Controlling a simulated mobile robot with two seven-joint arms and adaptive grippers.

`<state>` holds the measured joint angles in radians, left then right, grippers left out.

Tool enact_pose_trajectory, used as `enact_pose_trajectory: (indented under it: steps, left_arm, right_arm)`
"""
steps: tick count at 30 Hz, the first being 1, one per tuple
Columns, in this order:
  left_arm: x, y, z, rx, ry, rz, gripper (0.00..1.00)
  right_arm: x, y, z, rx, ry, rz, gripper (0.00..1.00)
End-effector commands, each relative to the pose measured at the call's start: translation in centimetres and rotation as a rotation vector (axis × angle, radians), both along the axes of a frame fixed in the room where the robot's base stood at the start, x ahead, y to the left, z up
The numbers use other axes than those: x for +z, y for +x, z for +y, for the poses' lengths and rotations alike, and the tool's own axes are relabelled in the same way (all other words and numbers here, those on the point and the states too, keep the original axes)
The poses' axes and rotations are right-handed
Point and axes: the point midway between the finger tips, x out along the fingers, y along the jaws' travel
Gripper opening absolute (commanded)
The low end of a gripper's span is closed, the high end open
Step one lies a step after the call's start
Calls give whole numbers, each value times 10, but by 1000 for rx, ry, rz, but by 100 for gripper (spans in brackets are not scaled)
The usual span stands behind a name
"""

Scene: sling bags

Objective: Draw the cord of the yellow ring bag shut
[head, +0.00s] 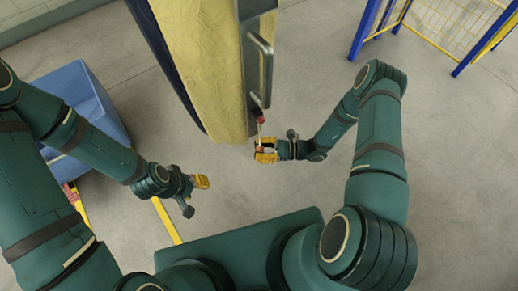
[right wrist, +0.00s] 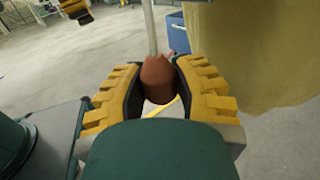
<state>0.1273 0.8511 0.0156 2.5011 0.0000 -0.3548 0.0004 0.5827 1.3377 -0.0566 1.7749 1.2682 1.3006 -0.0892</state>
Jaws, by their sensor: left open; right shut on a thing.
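The large yellow bag (head: 195,60) hangs upright at the top middle of the head view; it also fills the upper right of the right wrist view (right wrist: 265,60). My right gripper (head: 262,150) is at the bag's lower right edge. It is shut on a reddish-brown cord knob (right wrist: 158,80), gripped between its two pads. A pale cord (right wrist: 150,28) runs straight up from the knob, out of the wrist view. My left gripper (head: 203,182) is open and empty, below and left of the bag's lower end. The bag's mouth and ring cannot be made out.
A grey metal panel with a bar handle (head: 265,60) stands along the bag's right side. A blue bin (head: 88,100) stands at left behind my left arm. A blue and yellow mesh frame (head: 440,30) is at upper right. The concrete floor between is clear.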

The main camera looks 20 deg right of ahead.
Motion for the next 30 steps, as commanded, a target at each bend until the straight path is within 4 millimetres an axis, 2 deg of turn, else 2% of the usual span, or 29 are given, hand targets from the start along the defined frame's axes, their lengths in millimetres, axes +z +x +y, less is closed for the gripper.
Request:
enact_pose_trajectory:
  steps: [1, 2, 3, 4, 13, 17, 20, 30]
  left_arm:
    - [0, 0, 0, 0, 0, 0, 47]
    - [0, 0, 0, 0, 0, 0, 47]
    - [0, 0, 0, 0, 0, 0, 47]
    - [0, 0, 0, 0, 0, 0, 47]
    - [0, 0, 0, 0, 0, 0, 47]
    - [0, 0, 0, 0, 0, 0, 47]
    - [0, 0, 0, 0, 0, 0, 47]
    - [0, 0, 0, 0, 0, 0, 47]
  right_arm:
    - [-5, -2, -2, -1, -12, 8, 0]
    - [-5, -2, -2, -2, -12, 8, 40]
    - [-5, -2, -2, -1, -11, 7, 54]
    - [-4, -2, -2, -1, -10, 7, 60]
    - [-2, -1, -2, -1, -6, 4, 60]
    - [-2, -3, -10, -3, -6, 3, 60]
    - [-3, -7, -25, -4, -8, 2, 60]
    - [-3, -26, -89, -4, -8, 3, 60]
